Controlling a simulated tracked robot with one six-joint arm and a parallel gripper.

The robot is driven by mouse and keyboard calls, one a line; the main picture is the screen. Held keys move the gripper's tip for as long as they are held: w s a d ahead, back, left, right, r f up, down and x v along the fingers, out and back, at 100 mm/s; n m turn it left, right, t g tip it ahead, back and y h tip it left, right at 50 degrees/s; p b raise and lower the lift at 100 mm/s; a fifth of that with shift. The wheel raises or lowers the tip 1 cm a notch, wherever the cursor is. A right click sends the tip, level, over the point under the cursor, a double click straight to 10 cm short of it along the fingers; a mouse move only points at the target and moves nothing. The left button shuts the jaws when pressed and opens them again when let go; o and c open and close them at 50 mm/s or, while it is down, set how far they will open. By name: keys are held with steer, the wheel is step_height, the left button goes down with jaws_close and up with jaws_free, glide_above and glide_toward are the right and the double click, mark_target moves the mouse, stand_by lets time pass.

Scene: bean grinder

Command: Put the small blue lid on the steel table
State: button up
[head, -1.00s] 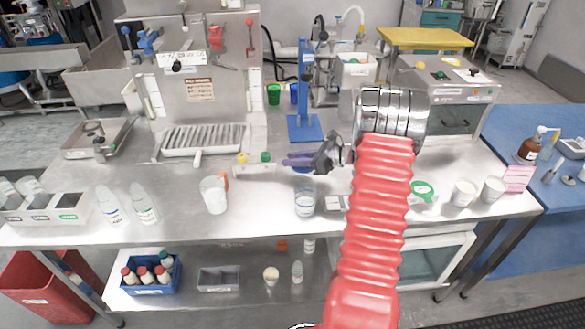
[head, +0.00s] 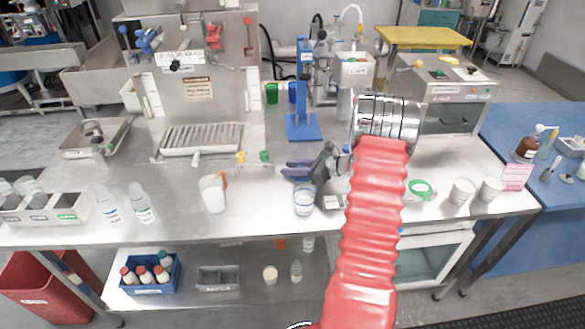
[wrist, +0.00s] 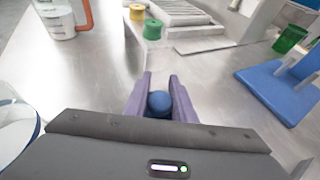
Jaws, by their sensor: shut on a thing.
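The small blue lid (wrist: 159,103) is a round blue piece between the purple fingers of my gripper (wrist: 160,98) in the wrist view. My gripper is shut on it. In the head view my gripper (head: 297,170) is low over the middle of the steel table (head: 250,205), pointing left, and the lid cannot be made out there. I cannot tell whether the lid touches the table top. Bare steel shows ahead of the fingers in the wrist view.
A clear beaker (head: 303,201) stands just in front of my gripper. A white jug (head: 213,195) with an orange handle stands to the left. A blue stand (head: 304,128) is behind my gripper.

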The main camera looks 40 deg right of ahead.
steer(key=o, duration=1)
steer(key=v, duration=1.2)
steer(key=shift+s+r, duration=0.1)
